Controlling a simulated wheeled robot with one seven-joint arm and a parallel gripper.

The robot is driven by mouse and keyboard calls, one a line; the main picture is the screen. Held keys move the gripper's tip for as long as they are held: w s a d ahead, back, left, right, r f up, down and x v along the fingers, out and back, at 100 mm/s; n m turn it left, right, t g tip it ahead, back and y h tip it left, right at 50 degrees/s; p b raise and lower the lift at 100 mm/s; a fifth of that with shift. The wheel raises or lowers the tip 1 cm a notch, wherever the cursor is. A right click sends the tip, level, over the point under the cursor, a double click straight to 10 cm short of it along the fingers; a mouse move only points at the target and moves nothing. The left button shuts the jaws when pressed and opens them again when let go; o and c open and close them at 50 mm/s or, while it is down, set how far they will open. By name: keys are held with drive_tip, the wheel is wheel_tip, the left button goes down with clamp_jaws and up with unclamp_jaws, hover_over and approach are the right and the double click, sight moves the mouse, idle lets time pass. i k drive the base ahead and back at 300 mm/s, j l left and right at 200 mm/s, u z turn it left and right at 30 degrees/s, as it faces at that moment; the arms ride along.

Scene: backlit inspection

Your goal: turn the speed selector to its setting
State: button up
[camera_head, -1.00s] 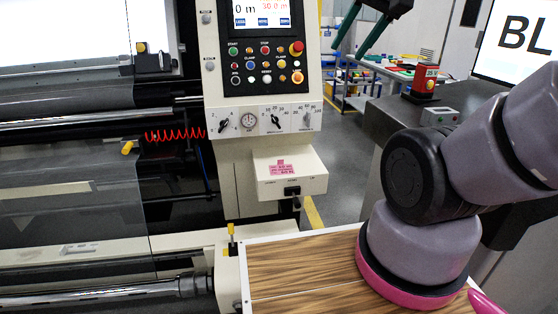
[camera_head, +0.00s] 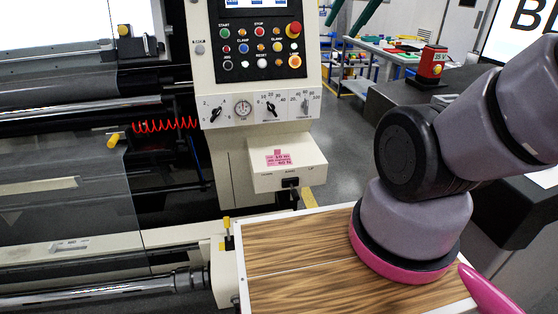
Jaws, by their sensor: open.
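A white strip on the machine's control panel carries several dials. A black knob (camera_head: 216,114) is at its left, a round gauge (camera_head: 242,108) beside it, a black pointer knob (camera_head: 270,107) in the middle and a grey knob (camera_head: 305,106) at the right. Numbers ring the middle and right knobs. The labels are too small to read, so I cannot tell which one is the speed selector. My arm rises at the right of the view, apart from the panel. My gripper is out of view.
Coloured push buttons (camera_head: 261,47) sit above the dials. A cream box (camera_head: 287,165) with a pink label and a black lever juts out below. A wood-grain top (camera_head: 290,250) is in front. A dark bench (camera_head: 385,95) with a red device (camera_head: 432,65) stands right. Clear floor shows between.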

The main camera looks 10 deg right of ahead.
sight(271, 107)
drive_tip(key=j, duration=1.4)
drive_tip(key=i+z, duration=0.05)
